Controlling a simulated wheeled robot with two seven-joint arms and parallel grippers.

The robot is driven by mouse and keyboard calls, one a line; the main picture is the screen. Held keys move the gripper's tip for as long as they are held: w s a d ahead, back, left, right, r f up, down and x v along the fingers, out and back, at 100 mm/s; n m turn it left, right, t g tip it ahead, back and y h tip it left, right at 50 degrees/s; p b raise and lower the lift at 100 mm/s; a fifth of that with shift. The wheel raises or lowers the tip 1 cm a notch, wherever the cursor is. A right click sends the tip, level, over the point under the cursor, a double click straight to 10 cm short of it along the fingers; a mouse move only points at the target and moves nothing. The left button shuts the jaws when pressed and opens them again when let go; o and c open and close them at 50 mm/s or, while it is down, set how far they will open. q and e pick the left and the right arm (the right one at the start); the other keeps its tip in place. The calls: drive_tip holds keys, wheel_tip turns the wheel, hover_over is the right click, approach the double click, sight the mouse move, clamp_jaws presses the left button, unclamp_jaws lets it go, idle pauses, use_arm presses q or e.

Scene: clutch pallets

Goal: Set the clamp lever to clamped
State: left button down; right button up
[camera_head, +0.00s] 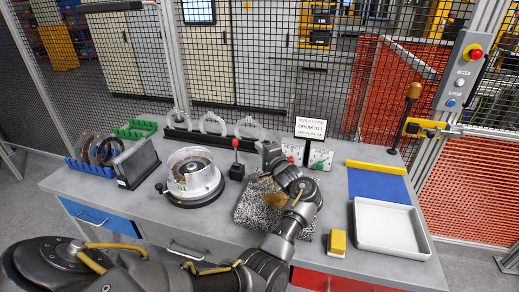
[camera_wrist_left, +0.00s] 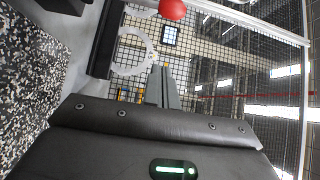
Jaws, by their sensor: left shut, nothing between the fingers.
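The clamp lever (camera_head: 236,145) is a thin stem with a red ball knob, standing about upright from a small black block (camera_head: 237,172) right of the round clutch fixture (camera_head: 192,178). Its red ball (camera_wrist_left: 172,9) also shows at the top of the left wrist view. My left gripper (camera_head: 267,150) is shut and empty, a little right of the lever and apart from it. Its closed fingers (camera_wrist_left: 163,78) show in the left wrist view, below the ball. My right gripper is not in view.
A speckled pad (camera_head: 250,213) lies under my left arm. Clear rings (camera_head: 213,123) stand in a rack behind the lever, beside a build card (camera_head: 310,128). A white tray (camera_head: 388,228), a blue mat (camera_head: 378,185) and a yellow block (camera_head: 337,242) lie at right.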

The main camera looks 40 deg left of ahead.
sight(236, 153)
use_arm(q)
drive_tip(key=s+a+p, duration=0.1)
drive_tip(key=a+p, duration=0.2)
drive_tip(key=a, duration=0.3)
drive_tip(key=shift+a+p, duration=0.35)
drive_tip(key=shift+p, duration=0.05)
